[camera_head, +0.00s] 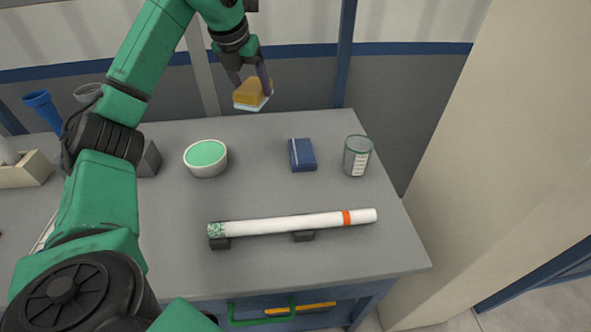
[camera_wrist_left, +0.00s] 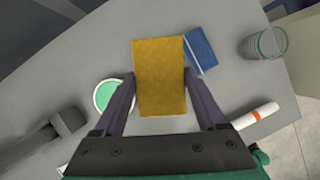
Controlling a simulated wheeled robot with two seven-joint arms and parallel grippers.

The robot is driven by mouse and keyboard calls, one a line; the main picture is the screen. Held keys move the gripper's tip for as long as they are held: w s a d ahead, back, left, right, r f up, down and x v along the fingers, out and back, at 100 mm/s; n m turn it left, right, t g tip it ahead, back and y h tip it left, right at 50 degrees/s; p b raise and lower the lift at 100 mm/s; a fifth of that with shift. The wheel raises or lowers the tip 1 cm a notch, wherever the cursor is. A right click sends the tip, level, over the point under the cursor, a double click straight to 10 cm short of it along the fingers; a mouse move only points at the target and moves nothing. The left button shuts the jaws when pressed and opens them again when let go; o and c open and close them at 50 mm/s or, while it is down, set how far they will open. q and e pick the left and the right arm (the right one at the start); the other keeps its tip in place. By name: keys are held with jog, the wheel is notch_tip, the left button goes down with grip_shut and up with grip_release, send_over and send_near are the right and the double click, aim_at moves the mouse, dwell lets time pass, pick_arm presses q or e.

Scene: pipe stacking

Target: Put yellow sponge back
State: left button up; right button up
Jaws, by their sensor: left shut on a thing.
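The yellow sponge (camera_head: 251,92) has a pale underside and hangs in the air above the back edge of the grey table (camera_head: 250,128). My left gripper (camera_head: 250,80) is shut on it from above. In the left wrist view the sponge (camera_wrist_left: 160,75) sits between the two fingers of my left gripper (camera_wrist_left: 160,85), with the table below it. A dark blue block (camera_head: 302,155) with a light stripe lies on the table, below and to the right of the sponge in the head view. My right gripper is not in view.
A white bowl with a green top (camera_head: 206,157) stands left of the blue block. A clear beaker (camera_head: 357,156) stands at the right. A long white pipe (camera_head: 295,223) with an orange band lies on dark supports near the front. A blue funnel-like item (camera_head: 43,107) stands far left.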

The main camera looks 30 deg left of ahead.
pick_arm(q)
jog(key=shift+a+f, duration=0.1)
jog(key=shift+f, duration=0.4)
notch_tip(320, 180, down, 19)
jog(key=shift+s+a+r+b, duration=0.1)
jog(key=shift+s+a+b, duration=0.05)
jog(key=shift+b, duration=1.05)
jog(key=o, duration=1.2)
jog(key=shift+o, duration=0.2)
jog(key=shift+r, duration=0.2)
jog(key=v, duration=1.1)
jog(key=shift+s+r, duration=0.25)
jog(key=shift+r, duration=0.05)
